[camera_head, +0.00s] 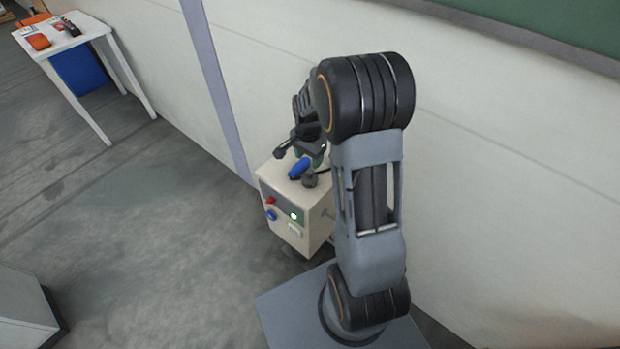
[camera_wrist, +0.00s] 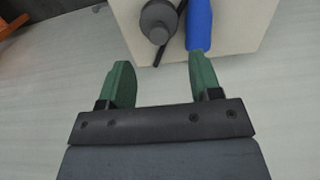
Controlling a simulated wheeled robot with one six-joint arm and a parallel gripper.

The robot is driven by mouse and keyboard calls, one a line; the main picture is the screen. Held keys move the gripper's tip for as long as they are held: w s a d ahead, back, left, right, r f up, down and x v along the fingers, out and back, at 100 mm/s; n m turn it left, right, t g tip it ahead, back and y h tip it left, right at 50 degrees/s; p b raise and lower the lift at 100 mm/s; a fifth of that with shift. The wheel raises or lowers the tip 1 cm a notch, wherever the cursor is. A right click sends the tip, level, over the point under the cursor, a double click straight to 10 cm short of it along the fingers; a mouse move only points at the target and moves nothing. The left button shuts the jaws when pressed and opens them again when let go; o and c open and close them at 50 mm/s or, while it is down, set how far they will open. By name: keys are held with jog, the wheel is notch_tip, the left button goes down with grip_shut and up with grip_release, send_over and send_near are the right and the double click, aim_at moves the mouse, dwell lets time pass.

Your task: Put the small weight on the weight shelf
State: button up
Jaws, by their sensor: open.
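A dark grey round piece, which looks like the small weight (camera_wrist: 160,17), sits on top of a cream box (camera_wrist: 258,22). It also shows in the head view (camera_head: 310,181) near the box's top edge. My gripper (camera_wrist: 160,66) is open, with two green fingers spread apart and nothing between them. The weight is ahead of the fingers in the wrist view, apart from them. In the head view my gripper is over the box, partly hidden by my arm. I cannot make out the weight shelf in either view.
A blue handle (camera_head: 299,168) lies beside the weight, close to the right finger in the wrist view. The cream box has buttons on its front and stands by the wall (camera_head: 480,190). A white table (camera_head: 70,45) stands far left. The floor between is clear.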

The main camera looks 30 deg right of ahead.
aim_at(310, 171)
jog(key=shift+d+f, duration=0.1)
jog(key=shift+f, duration=3.8)
jog(key=shift+c, duration=0.2)
jog(key=shift+p, duration=0.3)
grip_shut()
